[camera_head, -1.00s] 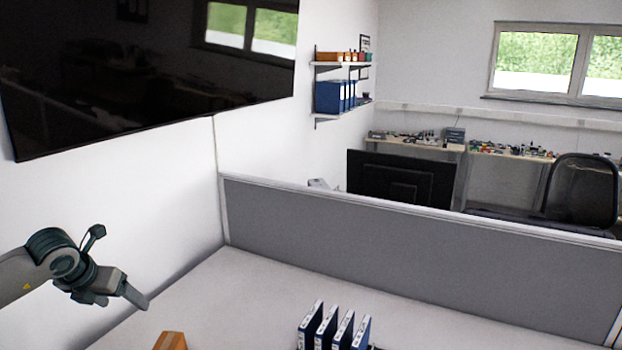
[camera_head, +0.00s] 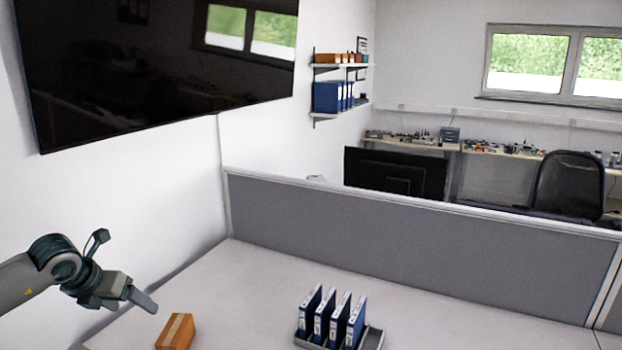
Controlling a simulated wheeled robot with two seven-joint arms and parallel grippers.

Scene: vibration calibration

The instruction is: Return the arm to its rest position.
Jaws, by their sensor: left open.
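My left arm comes in from the left edge of the head view. My left gripper (camera_head: 142,300) is open and empty. It hangs in front of the white wall and appears close to the left end of the table, up and left of a small brown box. The view does not show clearly how high it is above the table. My right gripper is not in view.
The brown box (camera_head: 176,331) lies on the light table (camera_head: 255,290). A rack (camera_head: 374,338) with several blue binders (camera_head: 338,316) stands at front centre. A grey partition (camera_head: 400,252) runs along the table's back. A dark screen (camera_head: 160,65) hangs on the left wall.

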